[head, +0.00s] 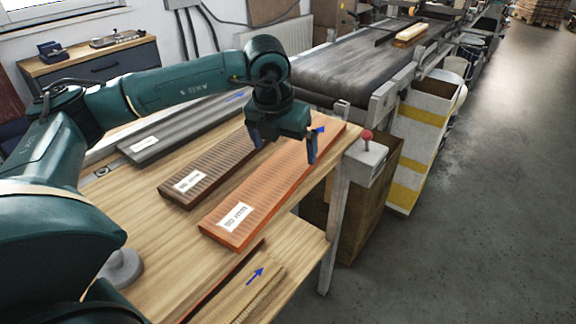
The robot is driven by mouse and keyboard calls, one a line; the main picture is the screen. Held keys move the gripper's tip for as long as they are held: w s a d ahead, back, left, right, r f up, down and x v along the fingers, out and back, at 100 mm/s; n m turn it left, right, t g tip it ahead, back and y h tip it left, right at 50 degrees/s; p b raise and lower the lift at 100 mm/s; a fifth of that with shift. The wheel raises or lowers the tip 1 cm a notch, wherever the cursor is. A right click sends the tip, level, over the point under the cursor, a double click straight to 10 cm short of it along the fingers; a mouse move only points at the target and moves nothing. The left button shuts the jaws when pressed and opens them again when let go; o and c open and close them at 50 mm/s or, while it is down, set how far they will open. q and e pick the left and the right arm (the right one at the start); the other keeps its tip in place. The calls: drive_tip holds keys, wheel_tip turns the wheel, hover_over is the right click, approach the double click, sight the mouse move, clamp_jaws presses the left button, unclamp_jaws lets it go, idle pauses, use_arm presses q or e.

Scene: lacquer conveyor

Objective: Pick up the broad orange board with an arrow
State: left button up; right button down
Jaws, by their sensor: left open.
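The broad orange board (262,192) lies flat on the wooden table in the head view, slanting from lower left to upper right. It has a white label at its near end, and a bit of blue, likely its arrow, shows at its far end beside my gripper. My left gripper (284,148) is open and empty, pointing down over the far part of the orange board. One finger is by the board's left side, the other near its right side. I cannot tell if they touch it. My right gripper is not in view.
A dark brown board (212,170) lies close left of the orange one, and a grey board (180,129) beyond it. A tan board with a blue arrow (255,274) lies at the front. A red-knobbed box (367,155) stands off the table's right edge. A conveyor (350,68) runs behind.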

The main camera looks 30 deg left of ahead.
sight(288, 163)
use_arm(q)
drive_tip(key=x, duration=0.4)
drive_tip(key=shift+w+f, duration=0.15)
drive_tip(key=shift+f, duration=0.2)
drive_tip(key=shift+r, duration=0.1)
drive_tip(key=c, duration=1.2)
